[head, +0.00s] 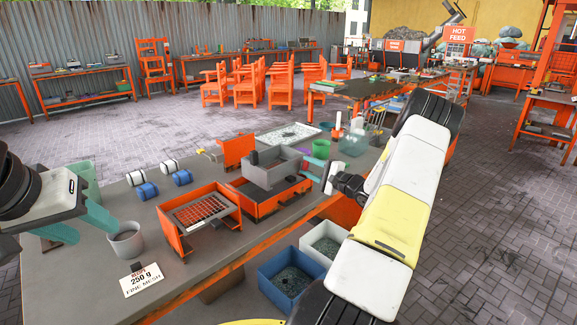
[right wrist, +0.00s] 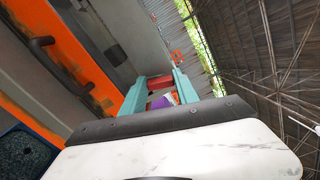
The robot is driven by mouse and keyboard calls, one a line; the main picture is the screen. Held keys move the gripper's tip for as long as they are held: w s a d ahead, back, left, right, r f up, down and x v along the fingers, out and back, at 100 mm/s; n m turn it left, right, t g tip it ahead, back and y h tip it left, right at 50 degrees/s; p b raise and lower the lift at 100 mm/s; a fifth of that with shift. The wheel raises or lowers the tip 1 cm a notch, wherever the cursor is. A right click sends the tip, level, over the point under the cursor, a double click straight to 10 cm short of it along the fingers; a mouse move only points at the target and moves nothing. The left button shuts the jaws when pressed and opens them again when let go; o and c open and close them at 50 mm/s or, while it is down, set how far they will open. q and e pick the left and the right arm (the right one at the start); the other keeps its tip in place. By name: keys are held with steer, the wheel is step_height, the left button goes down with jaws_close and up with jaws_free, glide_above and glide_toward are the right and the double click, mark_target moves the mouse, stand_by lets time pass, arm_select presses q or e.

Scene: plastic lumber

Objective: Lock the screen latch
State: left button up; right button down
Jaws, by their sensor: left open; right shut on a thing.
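An orange stand with a wire screen (head: 202,210) is on the workbench. To its right, a grey box (head: 274,172) sits on an orange tray (head: 262,205). My right gripper (head: 316,170) is at the right side of the grey box, its fingers partly hidden by the wrist. In the right wrist view its teal fingers (right wrist: 160,88) are shut on a small red piece (right wrist: 158,82); I cannot tell whether this is the screen latch. My left gripper (head: 90,235) is open above the bench at the left, close to a grey cup (head: 127,241).
A "250 g fine mesh" sign (head: 141,281) stands at the front left. Blue and white rolls (head: 180,177) lie behind the screen stand. A blue bin (head: 287,281) and a white bin (head: 322,246) are below the bench edge.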

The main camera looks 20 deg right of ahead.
steer(key=shift+f+n, duration=0.1)
steer(key=shift+n, duration=1.5)
steer(key=c, duration=0.9)
jaws_free()
steer(key=v, duration=0.8)
